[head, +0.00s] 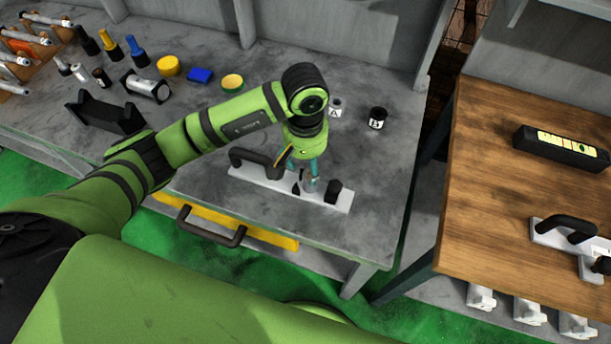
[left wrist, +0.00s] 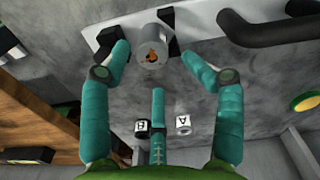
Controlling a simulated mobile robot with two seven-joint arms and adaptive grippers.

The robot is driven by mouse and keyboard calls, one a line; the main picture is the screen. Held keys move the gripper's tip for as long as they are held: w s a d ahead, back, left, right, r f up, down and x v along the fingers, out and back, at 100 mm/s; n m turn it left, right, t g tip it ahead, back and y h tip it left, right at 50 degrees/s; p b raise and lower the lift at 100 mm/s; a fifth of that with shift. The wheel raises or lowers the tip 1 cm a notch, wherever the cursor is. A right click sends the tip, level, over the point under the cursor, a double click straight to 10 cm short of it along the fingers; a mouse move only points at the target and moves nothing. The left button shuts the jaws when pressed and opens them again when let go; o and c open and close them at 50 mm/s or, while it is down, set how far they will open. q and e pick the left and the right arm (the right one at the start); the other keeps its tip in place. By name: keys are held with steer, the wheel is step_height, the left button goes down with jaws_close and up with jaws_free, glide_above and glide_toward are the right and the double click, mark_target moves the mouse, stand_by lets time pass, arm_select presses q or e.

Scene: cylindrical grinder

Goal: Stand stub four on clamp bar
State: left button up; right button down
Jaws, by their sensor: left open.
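The clamp bar (head: 241,173) is a long pale bar with a black arched handle and black blocks. It lies on the grey bench and also shows in the left wrist view (left wrist: 101,20). A grey cylindrical stub (head: 309,186) is at the bar between black blocks, appearing upright. In the left wrist view the stub (left wrist: 152,60) has an orange mark on its end that I cannot read. My left gripper (head: 311,170) is open around the stub; its fingers (left wrist: 152,62) are on either side, with gaps visible. My right gripper is out of view.
A white piece marked A (head: 336,108) and a black piece marked B (head: 377,118) stand behind the bar. Pegs, coloured caps and a black cradle (head: 103,114) are at the left. A wooden table (head: 502,185) stands right, across a gap.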

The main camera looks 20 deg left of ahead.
mark_target(306, 174)
arm_select(q)
step_height(306, 174, up, 5)
steer(key=shift+w+f+b, duration=0.15)
steer(key=shift+f+b, duration=0.05)
steer(key=shift+b, duration=0.4)
steer(key=shift+r, duration=0.75)
